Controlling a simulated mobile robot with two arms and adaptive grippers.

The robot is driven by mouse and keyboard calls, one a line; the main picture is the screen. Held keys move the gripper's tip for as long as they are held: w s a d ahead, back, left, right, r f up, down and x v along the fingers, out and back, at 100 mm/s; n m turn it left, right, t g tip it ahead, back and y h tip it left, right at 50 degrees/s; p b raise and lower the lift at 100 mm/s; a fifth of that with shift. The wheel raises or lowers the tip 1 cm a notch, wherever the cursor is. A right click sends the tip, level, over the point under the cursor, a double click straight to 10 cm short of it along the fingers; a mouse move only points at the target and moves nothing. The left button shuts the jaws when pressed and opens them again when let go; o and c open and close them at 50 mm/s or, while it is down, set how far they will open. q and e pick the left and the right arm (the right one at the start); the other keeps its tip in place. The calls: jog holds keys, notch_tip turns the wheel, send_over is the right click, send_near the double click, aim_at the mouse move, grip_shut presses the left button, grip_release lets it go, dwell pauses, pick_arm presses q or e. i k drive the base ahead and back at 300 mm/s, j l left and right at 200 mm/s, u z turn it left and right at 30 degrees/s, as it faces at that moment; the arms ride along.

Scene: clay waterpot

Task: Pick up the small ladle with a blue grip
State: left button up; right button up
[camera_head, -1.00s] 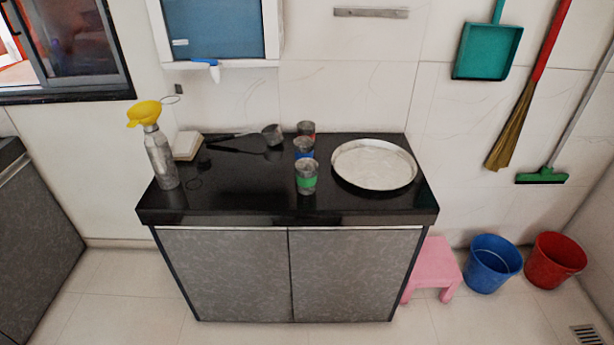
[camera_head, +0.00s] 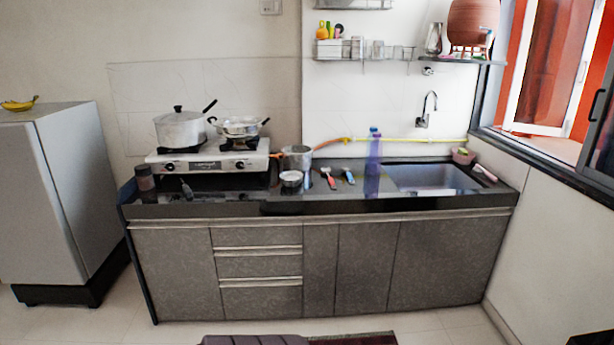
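On the black counter left of the sink, a small blue-handled utensil (camera_head: 349,176) lies flat; it is too small to tell whether it is a ladle. A red-handled utensil (camera_head: 328,178) lies just left of it. Neither of my grippers shows in the head view, and nothing is seen held.
A tall blue-purple bottle (camera_head: 373,168) stands right of the utensils, beside the sink (camera_head: 435,179). A steel pot (camera_head: 297,157) and a small bowl (camera_head: 291,179) stand to their left. The stove (camera_head: 208,162) holds two pots. Floor in front is mostly clear, with a dark mat (camera_head: 352,338).

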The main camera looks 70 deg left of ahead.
aim_at(345, 170)
jog(key=u, duration=2.15)
jog(key=i+z, duration=0.15)
jog(key=z, duration=0.35)
jog(key=i+j+z, duration=0.3)
jog(key=i+j, duration=0.15)
jog(key=i+j+z, duration=0.3)
jog(key=i+j, duration=0.2)
jog(key=j, duration=0.1)
